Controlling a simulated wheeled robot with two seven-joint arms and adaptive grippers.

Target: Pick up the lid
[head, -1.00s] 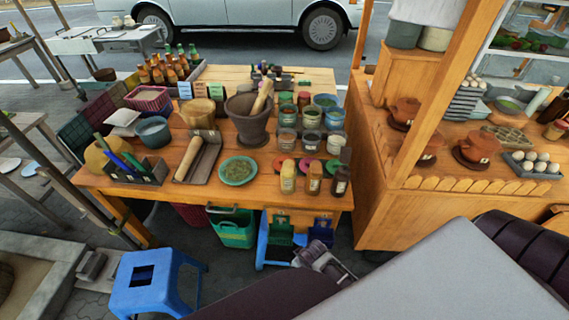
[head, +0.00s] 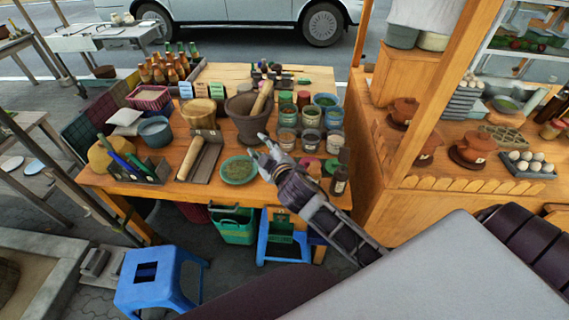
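Which lid is meant is not certain. A flat reddish disc like a jar lid (head: 312,167) and a green one (head: 333,166) lie on the wooden table in front of the glass jars (head: 310,137). Lidded clay pots (head: 474,147) stand on the cart at the right. My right gripper (head: 258,145) is over the table's front part, between the green plate (head: 238,170) and the jars. Its fingers are spread and nothing shows between them. The gripper and its forearm hide some small bottles and part of the disc area. My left gripper is not in view.
A stone mortar with a pestle (head: 246,117) stands just behind the gripper. A wooden rolling piece on a tray (head: 193,157) is left of the plate. A dark bottle (head: 340,182) stands right of my wrist. A blue stool (head: 160,282) is on the floor.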

